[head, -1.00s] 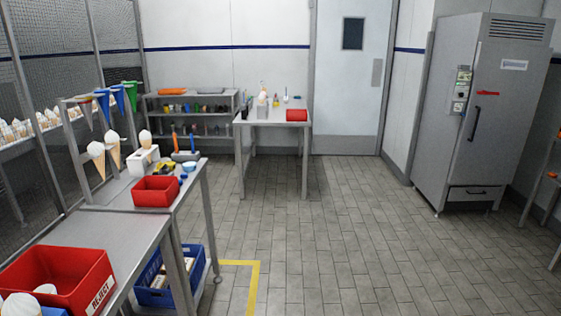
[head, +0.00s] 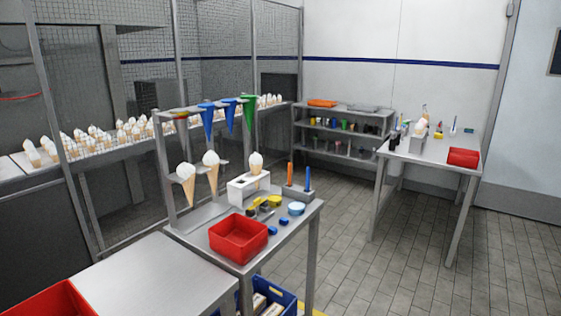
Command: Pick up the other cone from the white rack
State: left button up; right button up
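The white rack (head: 243,192) stands on the near metal table, towards its back. One ice-cream cone (head: 256,165) with a white top stands upright in it. A dark opening to the left of this cone looks empty. Two more cones, one on the left (head: 186,180) and one on the right (head: 211,165), are held in a metal shelf frame left of the white rack. Neither of my grippers shows in the head view.
A red bin (head: 238,238) sits in front of the white rack. Colored funnels (head: 207,122) hang above the cones. A far table (head: 440,153) carries another red tray (head: 463,156). The tiled floor between the tables is clear.

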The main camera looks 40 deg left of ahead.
aim_at(255, 160)
jog(key=i, duration=1.45)
jog(key=i+u, duration=0.1)
jog(key=i, duration=0.55)
jog(key=i+l+u, duration=0.1)
jog(key=i, duration=0.55)
jog(key=u, duration=1.5)
jog(key=l, duration=0.1)
